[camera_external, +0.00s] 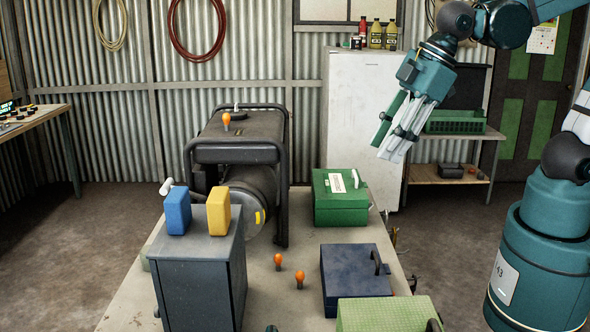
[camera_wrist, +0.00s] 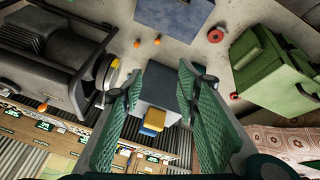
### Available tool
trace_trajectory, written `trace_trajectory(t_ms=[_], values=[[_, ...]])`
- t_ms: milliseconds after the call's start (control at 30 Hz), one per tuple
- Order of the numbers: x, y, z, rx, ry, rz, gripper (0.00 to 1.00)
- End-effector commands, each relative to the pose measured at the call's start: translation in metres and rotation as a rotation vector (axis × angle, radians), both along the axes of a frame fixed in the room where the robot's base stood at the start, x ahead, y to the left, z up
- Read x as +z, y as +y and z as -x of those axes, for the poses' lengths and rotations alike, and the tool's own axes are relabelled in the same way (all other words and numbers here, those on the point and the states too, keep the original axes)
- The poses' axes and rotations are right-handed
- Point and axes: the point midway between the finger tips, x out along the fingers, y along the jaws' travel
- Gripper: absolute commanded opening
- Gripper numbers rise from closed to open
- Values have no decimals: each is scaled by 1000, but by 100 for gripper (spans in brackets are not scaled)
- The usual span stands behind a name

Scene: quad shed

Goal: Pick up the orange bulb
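Three orange bulbs show in the external view. One bulb (camera_external: 226,121) stands on top of the dark generator (camera_external: 240,150). Two more, a left bulb (camera_external: 278,261) and a right bulb (camera_external: 300,281), stand on the workbench (camera_external: 285,305) between the grey cabinet and the dark blue box. The wrist view shows two bulbs close together (camera_wrist: 137,44) (camera_wrist: 158,41) beyond my fingertips, and one (camera_wrist: 42,107) at the left by the generator. My gripper (camera_external: 391,148) is high at the upper right, well away from the bulbs. Its fingers (camera_wrist: 160,75) are apart with nothing between them.
A grey cabinet (camera_external: 200,270) carries a blue block (camera_external: 177,211) and a yellow block (camera_external: 218,211). A dark blue box (camera_external: 355,275), a green box (camera_external: 341,203) and a light green box (camera_external: 385,315) line the bench's right side. Bare bench surrounds the two bulbs.

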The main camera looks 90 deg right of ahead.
Motion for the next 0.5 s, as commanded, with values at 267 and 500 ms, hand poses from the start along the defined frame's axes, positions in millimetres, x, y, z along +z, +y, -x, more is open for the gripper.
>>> trace_trajectory(t_ms=[267, 500], values=[[-25, -1, -32, 123, 69, 69, 32], [-49, -3, -57, 231, 130, 124, 32]])
